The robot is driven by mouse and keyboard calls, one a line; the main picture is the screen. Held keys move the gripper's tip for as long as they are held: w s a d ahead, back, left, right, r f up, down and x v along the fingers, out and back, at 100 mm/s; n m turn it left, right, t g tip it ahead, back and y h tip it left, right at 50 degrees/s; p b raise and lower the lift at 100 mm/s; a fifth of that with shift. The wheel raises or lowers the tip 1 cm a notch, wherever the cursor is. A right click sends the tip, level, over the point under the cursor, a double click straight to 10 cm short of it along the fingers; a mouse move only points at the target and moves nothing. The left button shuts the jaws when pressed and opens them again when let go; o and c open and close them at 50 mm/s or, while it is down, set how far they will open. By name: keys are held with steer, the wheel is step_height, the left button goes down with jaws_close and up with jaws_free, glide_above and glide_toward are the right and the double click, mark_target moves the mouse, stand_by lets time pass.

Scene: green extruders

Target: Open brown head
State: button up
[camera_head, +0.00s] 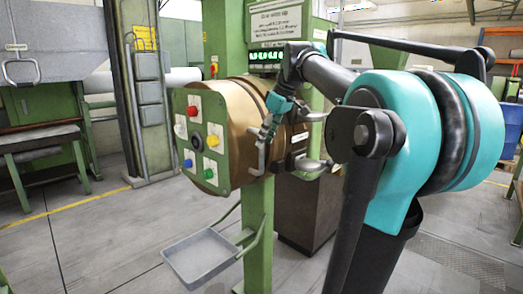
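The brown head (232,98) is a thick brown cylinder in the middle of the picture, carried on a green post. A green face plate (196,162) with red, yellow, blue and green buttons covers its left end. My teal and black arm reaches in from the right. My gripper (262,142) is at the right side of the head, close to a metal handle (257,166). I cannot tell whether the gripper touches the handle, or whether its fingers are open or shut. The arm hides part of the head's right side.
A grey tray (189,275) sticks out below the head, on the green post (258,225). A dark box (307,212) stands behind the post. A green bench (40,138) and a tall panel stand at the left. The floor at lower left is clear.

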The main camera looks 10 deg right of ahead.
glide_above(261, 167)
steer(key=shift+w+d+f, duration=0.1)
steer(key=shift+w+f, duration=0.15)
steer(key=shift+f, duration=0.85)
steer(key=shift+w+d+f, duration=0.1)
steer(key=shift+w+f, duration=0.1)
steer(key=shift+f, duration=0.9)
jaws_close()
